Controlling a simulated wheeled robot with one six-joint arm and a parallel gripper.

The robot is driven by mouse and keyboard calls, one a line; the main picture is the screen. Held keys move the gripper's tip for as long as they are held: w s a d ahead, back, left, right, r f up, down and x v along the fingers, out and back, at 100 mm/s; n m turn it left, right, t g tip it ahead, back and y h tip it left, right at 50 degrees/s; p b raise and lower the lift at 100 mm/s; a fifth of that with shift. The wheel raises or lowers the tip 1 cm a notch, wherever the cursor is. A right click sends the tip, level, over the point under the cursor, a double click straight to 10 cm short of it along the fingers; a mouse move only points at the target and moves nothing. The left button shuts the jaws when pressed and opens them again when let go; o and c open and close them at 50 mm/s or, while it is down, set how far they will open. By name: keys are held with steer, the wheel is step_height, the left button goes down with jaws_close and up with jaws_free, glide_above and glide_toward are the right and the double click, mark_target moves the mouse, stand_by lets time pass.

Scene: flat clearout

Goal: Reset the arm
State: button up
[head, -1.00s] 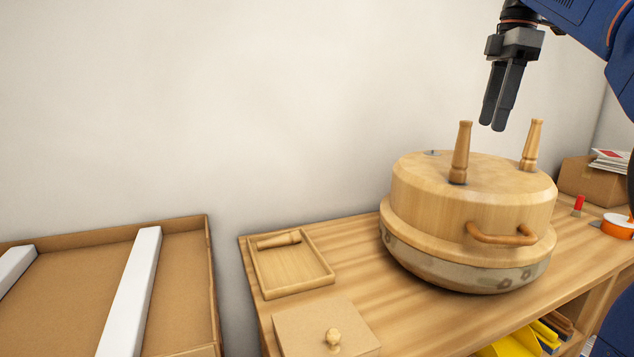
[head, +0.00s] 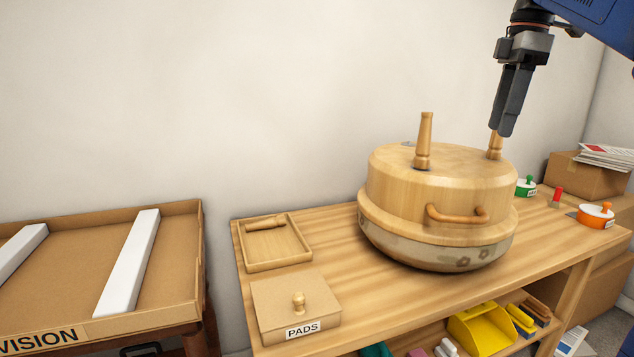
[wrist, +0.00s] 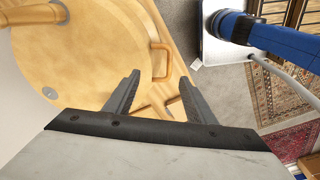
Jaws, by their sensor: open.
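My gripper (head: 504,131) hangs from my arm at the upper right of the head view, fingers pointing down. In the head view its tips overlap the far right peg of the wooden drum-shaped piece (head: 440,185). In the wrist view the two fingers (wrist: 160,95) are apart with nothing between them. The drum's round top (wrist: 80,50) lies below and to the left there, with its side handle (wrist: 160,60) near the fingers. The drum stands on the wooden table with upright pegs (head: 424,142) on top.
On the table (head: 350,240) are a small wooden tray (head: 280,252) and a box labelled PADS (head: 280,315). An orange-lidded tub (head: 596,216), a green-lidded tub (head: 525,187) and a cardboard box (head: 583,178) are at the right. A cardboard tray (head: 75,280) stands left.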

steer(key=s+a+f+m+t, duration=0.1)
steer(key=s+f+m, duration=0.3)
steer(key=f, duration=0.9)
steer(key=s+a+f+m+t, duration=0.1)
steer(key=s+a+f+m, duration=0.2)
steer(key=s+f, duration=0.7)
steer(key=s+a+f+m+t+h, duration=0.1)
steer(key=s+f+m, duration=0.6)
steer(key=f, duration=0.9)
steer(key=shift+s+a+t, duration=0.55)
steer(key=shift+a+t, duration=0.05)
steer(key=shift+a, duration=0.25)
